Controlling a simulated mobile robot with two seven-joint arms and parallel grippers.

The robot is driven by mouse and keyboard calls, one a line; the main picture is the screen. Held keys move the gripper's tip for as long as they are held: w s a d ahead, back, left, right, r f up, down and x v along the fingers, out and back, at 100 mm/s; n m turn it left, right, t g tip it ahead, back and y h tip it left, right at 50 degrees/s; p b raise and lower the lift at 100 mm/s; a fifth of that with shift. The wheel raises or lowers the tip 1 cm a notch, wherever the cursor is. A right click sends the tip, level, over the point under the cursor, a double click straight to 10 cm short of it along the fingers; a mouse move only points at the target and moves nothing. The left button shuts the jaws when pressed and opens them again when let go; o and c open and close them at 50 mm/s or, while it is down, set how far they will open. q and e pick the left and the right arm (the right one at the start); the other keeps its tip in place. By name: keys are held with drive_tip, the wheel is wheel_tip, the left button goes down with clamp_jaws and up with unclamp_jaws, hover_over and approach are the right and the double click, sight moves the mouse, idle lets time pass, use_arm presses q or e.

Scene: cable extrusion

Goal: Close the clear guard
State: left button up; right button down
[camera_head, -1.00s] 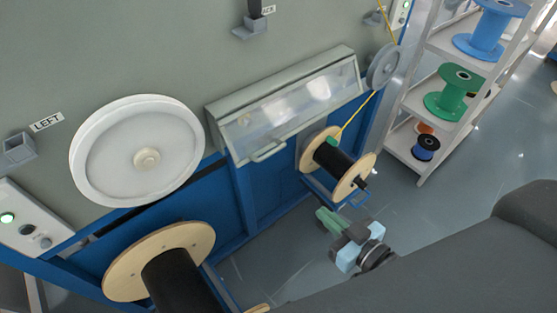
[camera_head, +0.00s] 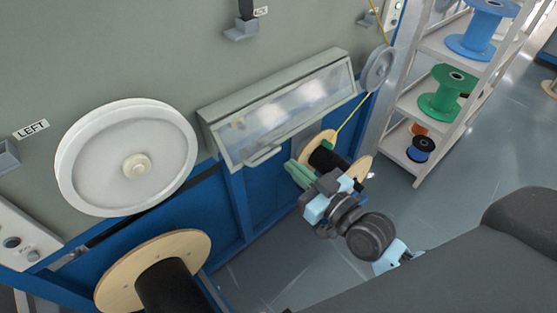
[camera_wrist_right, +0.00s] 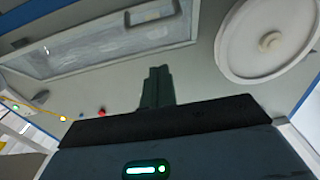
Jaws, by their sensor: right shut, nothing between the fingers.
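The clear guard (camera_head: 285,115) is a long see-through panel in a grey frame on the machine's front. Its panel slopes outward from the wall, and a bar handle (camera_head: 263,157) is on its lower edge. It also shows in the right wrist view (camera_wrist_right: 95,48), with the handle (camera_wrist_right: 155,13) at the top. My right gripper (camera_head: 293,168) has green fingers that are shut and empty. In the head view they are just below and right of the handle; a gap shows. The fingertips also show in the wrist view (camera_wrist_right: 158,72). My left gripper is out of view.
A white wheel (camera_head: 95,165) is left of the guard. A black-wound wooden spool (camera_head: 325,158) with a yellow cable is behind my right gripper, partly hidden. Another large spool (camera_head: 125,270) is at lower left. A shelf (camera_head: 405,165) with coloured reels stands at right.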

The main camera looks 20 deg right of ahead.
drive_tip(key=w+a+f, duration=0.2)
drive_tip(key=w, duration=0.3)
drive_tip(key=shift+w+f, duration=0.25)
drive_tip(key=shift+f, duration=0.05)
drive_tip(key=shift+a, duration=0.1)
drive_tip(key=shift+b, duration=0.3)
